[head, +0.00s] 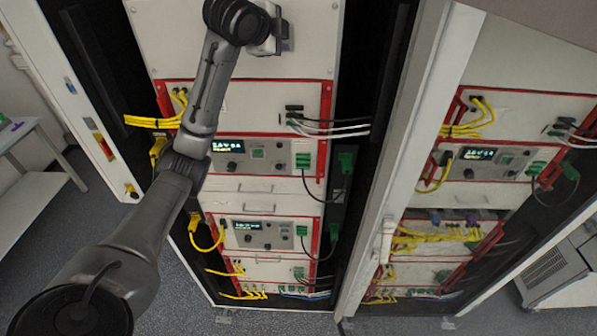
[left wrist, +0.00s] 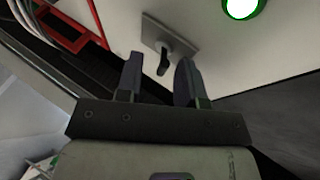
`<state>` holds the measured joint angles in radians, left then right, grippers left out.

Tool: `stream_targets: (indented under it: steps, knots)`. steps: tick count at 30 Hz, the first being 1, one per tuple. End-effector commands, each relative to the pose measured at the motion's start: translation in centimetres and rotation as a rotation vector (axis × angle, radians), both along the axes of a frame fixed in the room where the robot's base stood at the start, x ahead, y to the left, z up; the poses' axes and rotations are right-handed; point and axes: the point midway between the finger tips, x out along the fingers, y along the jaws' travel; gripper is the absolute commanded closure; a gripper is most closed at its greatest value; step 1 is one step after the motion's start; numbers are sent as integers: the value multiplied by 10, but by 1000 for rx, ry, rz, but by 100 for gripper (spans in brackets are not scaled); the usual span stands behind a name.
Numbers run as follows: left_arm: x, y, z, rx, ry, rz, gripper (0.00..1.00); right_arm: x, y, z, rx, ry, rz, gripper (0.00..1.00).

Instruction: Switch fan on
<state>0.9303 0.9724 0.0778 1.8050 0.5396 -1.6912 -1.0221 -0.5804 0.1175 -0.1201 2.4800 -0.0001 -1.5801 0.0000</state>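A switch with a black lever (left wrist: 163,62) sits on a grey plate (left wrist: 178,40) on a white cabinet panel in the left wrist view. I take it as the fan switch; no label is readable. My left gripper (left wrist: 158,72) is open, with its two dark fingers on either side of the lever. I cannot tell whether either finger touches it. In the head view my left gripper (head: 284,32) is at the upper panel of the left cabinet and hides the switch. My right gripper is not in view.
A glowing white light with a green ring (left wrist: 240,6) is beside the switch. Below the gripper, the left cabinet holds red-framed units (head: 270,105) with yellow, white and black cables. The open cabinet door (head: 415,130) and a second cabinet (head: 520,110) stand to the right.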

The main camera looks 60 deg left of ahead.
Motion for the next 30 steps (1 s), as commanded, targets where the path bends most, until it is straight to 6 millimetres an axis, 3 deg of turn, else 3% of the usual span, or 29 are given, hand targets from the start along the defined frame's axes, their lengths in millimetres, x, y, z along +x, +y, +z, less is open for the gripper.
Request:
stream_targets:
  steps: [7, 12, 23, 30]
  knots:
    - [0, -4, -15, 193, -142, -3, 64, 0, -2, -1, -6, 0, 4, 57]
    - [-1, -4, -27, 359, -265, 0, 64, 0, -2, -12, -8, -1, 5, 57]
    - [1, 0, -43, 641, -477, 2, 64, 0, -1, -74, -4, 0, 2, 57]
    - [-42, -24, -49, 645, -469, 1, 64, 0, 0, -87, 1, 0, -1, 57]
